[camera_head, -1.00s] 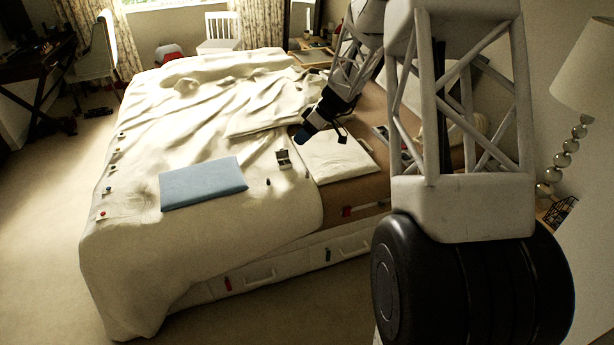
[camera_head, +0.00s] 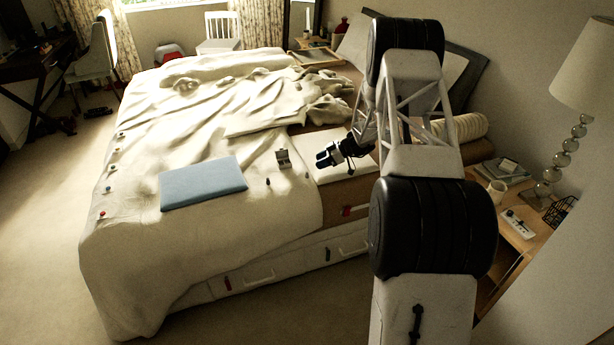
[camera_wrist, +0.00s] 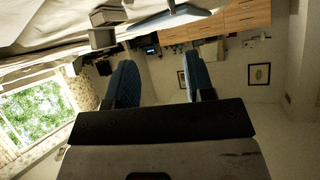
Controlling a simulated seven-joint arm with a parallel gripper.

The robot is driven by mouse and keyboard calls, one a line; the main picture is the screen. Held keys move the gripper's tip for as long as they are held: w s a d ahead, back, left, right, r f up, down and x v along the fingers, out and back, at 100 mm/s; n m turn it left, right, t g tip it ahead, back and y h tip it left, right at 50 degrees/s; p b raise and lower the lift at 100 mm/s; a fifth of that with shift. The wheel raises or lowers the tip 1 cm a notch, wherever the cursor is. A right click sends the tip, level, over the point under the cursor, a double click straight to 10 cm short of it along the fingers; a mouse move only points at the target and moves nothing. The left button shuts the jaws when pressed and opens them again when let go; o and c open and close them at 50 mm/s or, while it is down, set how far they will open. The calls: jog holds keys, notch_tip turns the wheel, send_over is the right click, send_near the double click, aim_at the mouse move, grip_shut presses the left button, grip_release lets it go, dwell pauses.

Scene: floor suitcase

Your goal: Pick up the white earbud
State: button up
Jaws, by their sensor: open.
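I cannot make out the white earbud for certain in either view. A small open case (camera_head: 284,158) stands on the cream bedspread, its lid raised; what lies in it is too small to tell. A grey box-like thing, probably this case (camera_wrist: 104,28), shows in the upside-down wrist view. A small dark object (camera_head: 268,182) lies in front of the case. My gripper (camera_head: 325,158) is to the right of the case, over the white folded cloth by the bed's edge. Its two blue-padded fingers (camera_wrist: 163,75) are apart with nothing between them.
A flat blue item (camera_head: 203,183) lies on the bedspread (camera_head: 230,235) left of the case. Several small objects line the bed's left edge. A nightstand (camera_head: 505,225) with a cup and a lamp (camera_head: 567,150) stands at right. Bunched covers (camera_head: 325,100) lie farther back.

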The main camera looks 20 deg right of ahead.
send_near(307, 175)
jog(key=shift+w+a+f+n+t, duration=0.15)
jog(key=shift+a+f+n+t, duration=0.15)
jog(key=shift+a+t, duration=0.1)
jog(key=shift+a, duration=0.1)
jog(key=shift+x, duration=1.2)
jog(key=shift+w+a, duration=0.1)
jog(key=shift+x, duration=2.55)
grip_shut()
